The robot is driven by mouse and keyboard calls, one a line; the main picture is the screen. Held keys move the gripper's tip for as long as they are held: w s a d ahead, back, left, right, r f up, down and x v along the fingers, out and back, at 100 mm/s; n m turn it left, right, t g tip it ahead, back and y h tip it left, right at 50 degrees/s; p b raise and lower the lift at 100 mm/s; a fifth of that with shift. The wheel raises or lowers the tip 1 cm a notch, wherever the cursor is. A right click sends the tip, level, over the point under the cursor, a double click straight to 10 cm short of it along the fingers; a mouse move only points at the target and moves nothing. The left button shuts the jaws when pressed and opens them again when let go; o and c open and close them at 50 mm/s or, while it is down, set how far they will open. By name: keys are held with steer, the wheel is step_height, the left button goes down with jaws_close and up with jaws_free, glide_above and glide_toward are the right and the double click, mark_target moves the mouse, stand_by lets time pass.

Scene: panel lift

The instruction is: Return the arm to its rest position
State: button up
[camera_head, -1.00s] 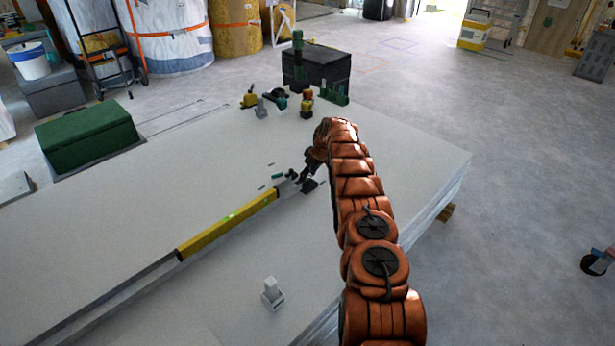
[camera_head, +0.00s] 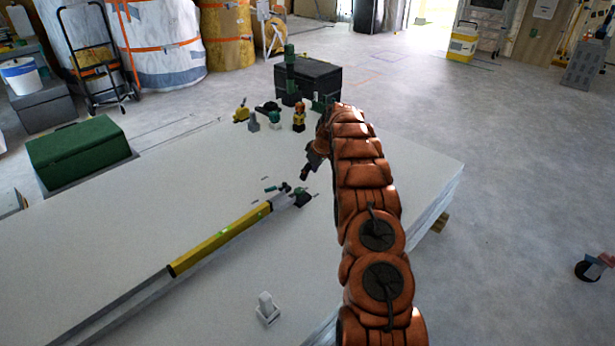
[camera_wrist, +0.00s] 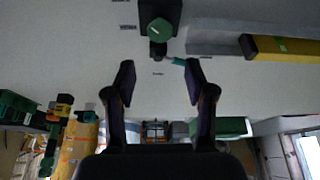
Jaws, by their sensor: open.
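My arm, in a padded orange cover, reaches out over the white panel stack (camera_head: 110,235) in the head view. My gripper (camera_head: 308,172) hangs at the arm's far end above the panel, partly hidden by the arm. In the wrist view my gripper (camera_wrist: 160,88) shows its two dark fingers wide apart with nothing between them. A dark tool with a green round end (camera_wrist: 159,28) lies on the panel beyond the fingertips. It shows in the head view as a small dark and green piece (camera_head: 300,196) at the end of the yellow level, apart from my gripper.
A long bar with a yellow level (camera_head: 220,240) lies across the panel. A white block (camera_head: 267,308) stands near the front. Several small tools and a black case (camera_head: 308,82) are at the back. A green box (camera_head: 80,150) is left. Floor at right is mostly clear.

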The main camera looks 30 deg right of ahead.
steer(key=shift+s+r, duration=0.15)
steer(key=shift+r, duration=0.1)
stand_by(0.4)
steer(key=s+a+r+m+g+p, duration=0.1)
steer(key=s+a+r+p, duration=0.45)
steer(key=a+r, duration=0.4)
steer(key=s+a+r+g+p, duration=0.1)
steer(key=s+a+r+p, duration=0.5)
steer(key=r, duration=0.6)
steer(key=s+a+r+m+g+p, duration=0.1)
steer(key=s+a+r+p, duration=0.3)
steer(key=s+a+r, duration=0.55)
steer(key=s+a+r+g+p, duration=0.1)
steer(key=s+a+r+p, duration=0.25)
steer(key=s+r, duration=0.3)
steer(key=s+a+r+g+p, duration=0.1)
steer(key=s+a+r+p, duration=0.25)
steer(key=s+r, duration=0.35)
steer(key=s+a+r+p, duration=0.1)
steer(key=s+p, duration=0.3)
steer(key=s, duration=0.6)
steer(key=s+a+r+m+g+h+p, duration=0.1)
steer(key=s+a+r+p, duration=0.1)
steer(key=s, duration=0.8)
steer(key=r+p, duration=0.1)
steer(key=p, duration=0.1)
steer(key=shift+s+a+r+m+p, duration=0.15)
steer(key=shift+s+r+m+p, duration=0.05)
steer(key=shift+s+m+p, duration=0.15)
